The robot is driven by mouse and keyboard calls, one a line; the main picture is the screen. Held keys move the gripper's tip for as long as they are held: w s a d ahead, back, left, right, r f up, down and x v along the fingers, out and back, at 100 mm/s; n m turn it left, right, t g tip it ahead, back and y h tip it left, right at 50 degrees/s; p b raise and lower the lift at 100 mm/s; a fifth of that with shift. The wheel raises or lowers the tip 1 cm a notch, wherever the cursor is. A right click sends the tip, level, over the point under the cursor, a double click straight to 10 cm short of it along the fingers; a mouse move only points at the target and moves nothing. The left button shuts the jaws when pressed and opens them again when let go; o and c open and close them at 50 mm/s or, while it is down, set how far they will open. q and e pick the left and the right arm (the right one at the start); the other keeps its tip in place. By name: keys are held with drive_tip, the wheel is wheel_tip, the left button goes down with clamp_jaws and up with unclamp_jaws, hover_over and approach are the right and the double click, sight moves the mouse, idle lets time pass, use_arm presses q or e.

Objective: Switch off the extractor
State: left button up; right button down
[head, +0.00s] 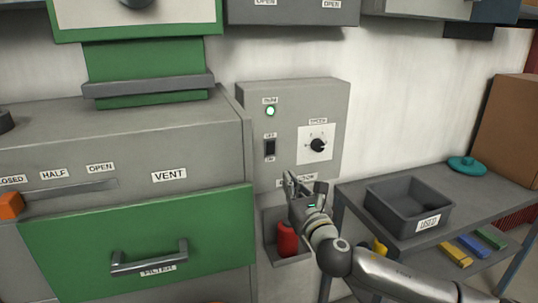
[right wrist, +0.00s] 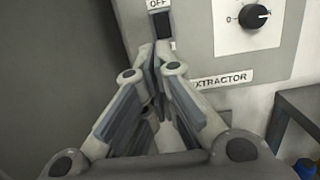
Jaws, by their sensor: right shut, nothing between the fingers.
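The extractor panel is a grey wall box (head: 330,101) with a lit green lamp (head: 270,111), a black rocker switch (head: 269,148) and a black speed knob (head: 318,145). The switch has a label above and one below; in the right wrist view the upper one reads OFF, above the dark rocker (right wrist: 162,25). My right gripper (head: 291,179) is shut and empty, in front of the box's lower edge, below the switch. In the right wrist view its fingertips (right wrist: 157,52) point up at the switch's lower end and hide the lower label. Contact cannot be told. My left gripper is not in view.
A green FILTER drawer (head: 90,235) with a handle and a grey VENT cabinet (head: 215,150) stand left. A red object (head: 286,240) sits in a holder below the panel. Right, a grey USED bin (head: 385,205) and a teal lid (head: 467,166) rest on a shelf.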

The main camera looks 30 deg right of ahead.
drive_tip(key=p, duration=0.3)
approach(269, 150)
drive_tip(key=x, duration=0.5)
drive_tip(key=shift+w+d+r, duration=0.1)
drive_tip(key=shift+w+r, duration=0.05)
drive_tip(key=shift+w, duration=0.15)
drive_tip(key=shift+x, duration=0.85)
